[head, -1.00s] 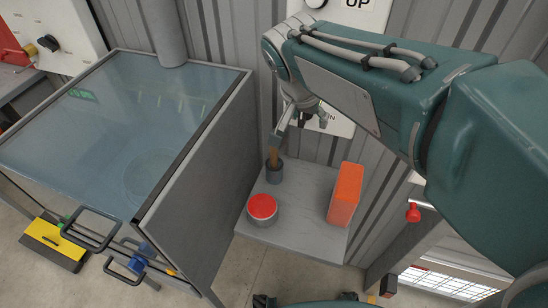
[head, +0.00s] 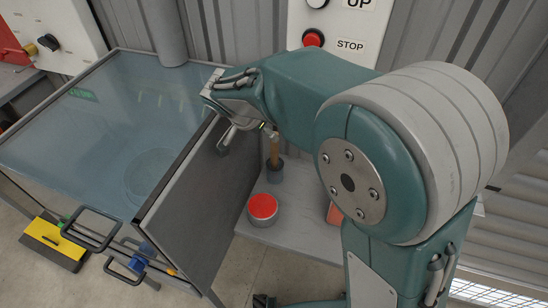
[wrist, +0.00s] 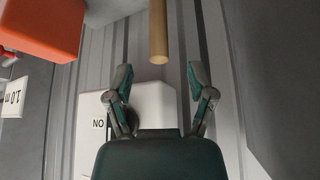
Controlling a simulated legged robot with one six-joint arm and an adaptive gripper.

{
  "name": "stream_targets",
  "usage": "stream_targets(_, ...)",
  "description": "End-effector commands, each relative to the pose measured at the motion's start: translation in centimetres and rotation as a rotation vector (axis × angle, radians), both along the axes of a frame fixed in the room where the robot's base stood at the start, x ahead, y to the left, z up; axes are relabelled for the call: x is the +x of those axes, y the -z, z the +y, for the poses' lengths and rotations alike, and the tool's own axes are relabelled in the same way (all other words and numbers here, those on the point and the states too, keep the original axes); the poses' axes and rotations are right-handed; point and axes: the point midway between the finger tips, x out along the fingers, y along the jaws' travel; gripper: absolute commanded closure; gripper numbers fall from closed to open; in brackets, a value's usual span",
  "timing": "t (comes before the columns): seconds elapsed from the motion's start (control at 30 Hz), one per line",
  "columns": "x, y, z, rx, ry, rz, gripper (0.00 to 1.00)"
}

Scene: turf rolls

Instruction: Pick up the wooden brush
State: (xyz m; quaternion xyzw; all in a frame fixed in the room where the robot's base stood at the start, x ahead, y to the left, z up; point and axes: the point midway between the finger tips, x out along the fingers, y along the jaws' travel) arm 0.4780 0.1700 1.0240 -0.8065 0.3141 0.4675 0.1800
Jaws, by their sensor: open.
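The wooden brush (head: 274,151) stands upright in a small dark grey cup (head: 275,174) on a grey shelf; only its handle shows and its lower end is hidden in the cup. In the wrist view the brush handle (wrist: 158,32) comes down from the top edge, its free end lined up with the gap between the fingers but short of it. My gripper (wrist: 159,78) is open and empty, a finger on each side of that gap. In the head view my gripper (head: 246,135) is up and left of the handle, apart from it.
A red-topped round tin (head: 262,208) sits on the shelf (head: 290,236) in front of the cup. An orange box (wrist: 42,28) is mostly behind my arm in the head view. A grey side panel (head: 190,205) of the glass-topped cabinet stands close on the left. A corrugated wall is behind.

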Motion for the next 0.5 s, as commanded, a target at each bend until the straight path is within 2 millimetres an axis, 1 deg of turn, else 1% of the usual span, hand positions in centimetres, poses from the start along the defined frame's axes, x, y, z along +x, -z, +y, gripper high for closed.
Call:
stream_targets(0.17, 0.5, 1.1, -0.6, 0.001, 0.002, 0.001, 0.3)
stream_targets(0.4, 2.0, 4.7, -2.0, 0.0, 0.002, 0.002, 0.3)
stream_targets(0.5, 2.4, 5.5, -2.3, 0.001, 0.001, 0.0, 0.3)
